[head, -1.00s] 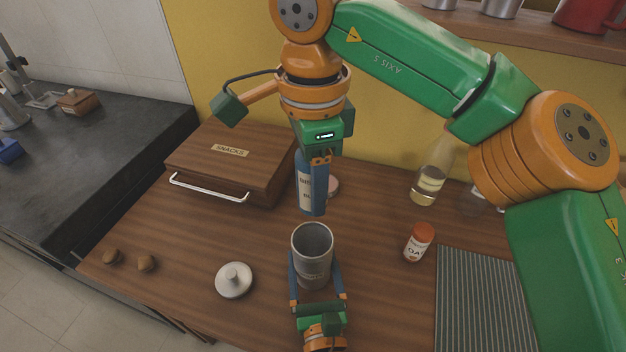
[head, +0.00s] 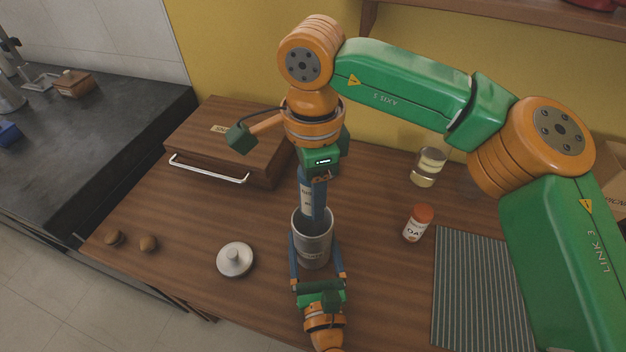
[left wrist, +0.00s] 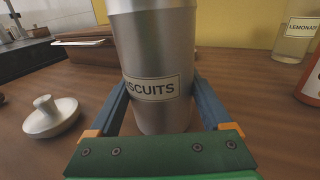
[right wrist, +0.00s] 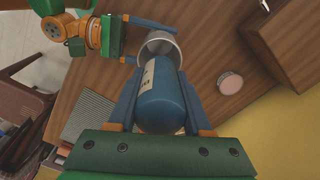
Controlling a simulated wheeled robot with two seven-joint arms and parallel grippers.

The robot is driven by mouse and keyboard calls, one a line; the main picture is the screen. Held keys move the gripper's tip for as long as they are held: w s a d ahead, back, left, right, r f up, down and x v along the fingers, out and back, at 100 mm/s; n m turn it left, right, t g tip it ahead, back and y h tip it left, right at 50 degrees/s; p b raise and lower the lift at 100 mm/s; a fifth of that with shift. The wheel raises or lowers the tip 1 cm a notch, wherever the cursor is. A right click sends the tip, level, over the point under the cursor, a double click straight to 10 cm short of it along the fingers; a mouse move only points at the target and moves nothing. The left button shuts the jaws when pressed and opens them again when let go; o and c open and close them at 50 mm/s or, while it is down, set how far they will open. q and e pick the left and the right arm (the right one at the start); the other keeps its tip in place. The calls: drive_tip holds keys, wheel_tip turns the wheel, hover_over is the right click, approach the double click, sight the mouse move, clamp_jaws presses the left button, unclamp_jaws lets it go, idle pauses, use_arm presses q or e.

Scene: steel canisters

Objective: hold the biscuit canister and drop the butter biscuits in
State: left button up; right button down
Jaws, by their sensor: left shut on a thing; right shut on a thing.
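The steel biscuit canister (head: 314,247) stands open and upright on the wooden table, and its BISCUITS label shows in the left wrist view (left wrist: 152,88). My left gripper (head: 317,275) is shut around the canister's lower body from the front. My right gripper (head: 313,185) is shut on the blue packet of butter biscuits (right wrist: 160,105), which has a cream label. The packet hangs upright, and its lower end is at the canister's mouth, seemingly inside the rim. The canister's inside is mostly hidden by the packet.
A steel lid (head: 235,260) lies left of the canister. A wooden snacks box (head: 225,150) stands behind left. An orange-capped jar (head: 418,223), a lemonade bottle (head: 428,168) and a striped mat (head: 480,290) are to the right. My right arm spans above them.

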drive_tip(key=shift+f, duration=2.05)
drive_tip(key=shift+c, duration=1.2)
unclamp_jaws()
wheel_tip(320, 180, up, 12)
drive_tip(key=shift+r, duration=0.1)
use_arm(q)
drive_tip(key=o, duration=1.2)
drive_tip(key=shift+o, duration=0.2)
